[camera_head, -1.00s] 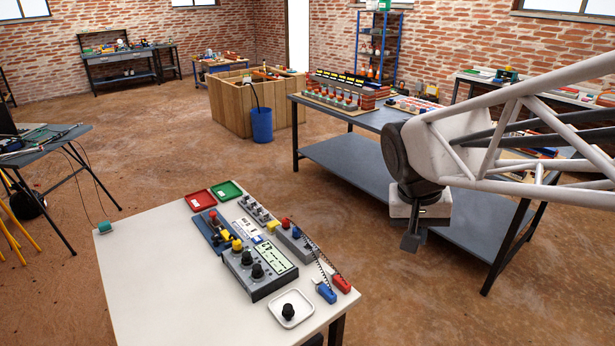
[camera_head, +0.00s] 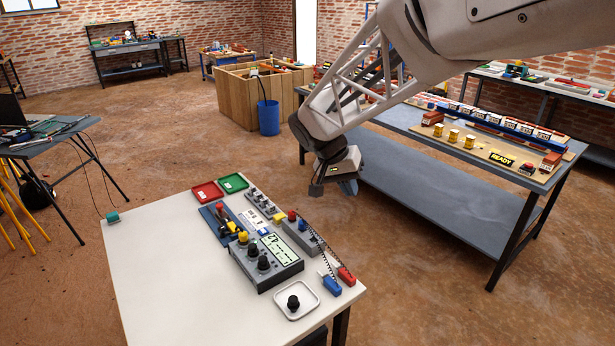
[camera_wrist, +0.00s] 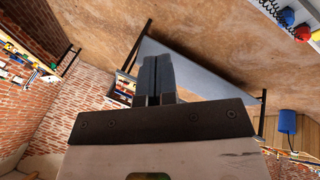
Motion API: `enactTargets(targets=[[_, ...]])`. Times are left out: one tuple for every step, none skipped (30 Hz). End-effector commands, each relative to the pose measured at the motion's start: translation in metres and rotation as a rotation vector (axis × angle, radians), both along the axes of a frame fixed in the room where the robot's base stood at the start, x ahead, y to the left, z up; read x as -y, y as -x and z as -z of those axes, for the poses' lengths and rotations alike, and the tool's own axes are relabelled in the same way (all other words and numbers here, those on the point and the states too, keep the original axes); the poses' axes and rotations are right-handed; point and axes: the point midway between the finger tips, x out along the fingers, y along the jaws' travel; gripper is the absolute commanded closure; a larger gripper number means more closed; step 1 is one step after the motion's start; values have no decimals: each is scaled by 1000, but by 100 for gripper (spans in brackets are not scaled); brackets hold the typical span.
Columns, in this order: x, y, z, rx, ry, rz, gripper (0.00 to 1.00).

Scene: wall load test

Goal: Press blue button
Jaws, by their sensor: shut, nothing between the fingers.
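The blue button (camera_head: 303,225) sits on a small grey box (camera_head: 298,236) near the right edge of the white table, beside a red button (camera_head: 292,214). The blue button also shows in the top right corner of the wrist view (camera_wrist: 287,17), with the red button next to it. My gripper (camera_head: 348,188) is up and to the right of the box, past the table's edge, and apart from the button. Its two dark fingers are together and empty in the wrist view (camera_wrist: 158,78).
Near the box on the white table (camera_head: 160,280) are a grey meter with black knobs (camera_head: 266,262), red and blue plugs with coiled cords, a white dish (camera_head: 296,300) and red and green trays. A larger grey workbench (camera_head: 440,190) stands behind my gripper.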

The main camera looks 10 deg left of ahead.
Motion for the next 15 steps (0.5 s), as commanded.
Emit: enactTargets(targets=[[-11, -8, 5, 5, 12, 0, 100], [-16, -12, 7, 8, 20, 3, 100], [-23, -17, 11, 14, 30, 6, 100], [-29, -21, 12, 19, 37, 8, 100], [-35, -25, 15, 24, 44, 11, 100], [-42, -30, 19, 29, 55, 13, 100], [-48, -34, 21, 36, 62, 16, 100], [-54, -38, 24, 41, 69, 17, 100], [-62, -43, 29, 47, 78, 20, 100], [-68, -47, 31, 54, 85, 22, 100], [-74, -51, 34, 60, 92, 24, 100], [-82, -55, 38, 68, 102, 25, 100], [-88, -58, 40, 74, 107, 28, 100], [-94, -62, 43, 80, 116, 29, 100], [-102, -66, 48, 89, 125, 31, 100]])
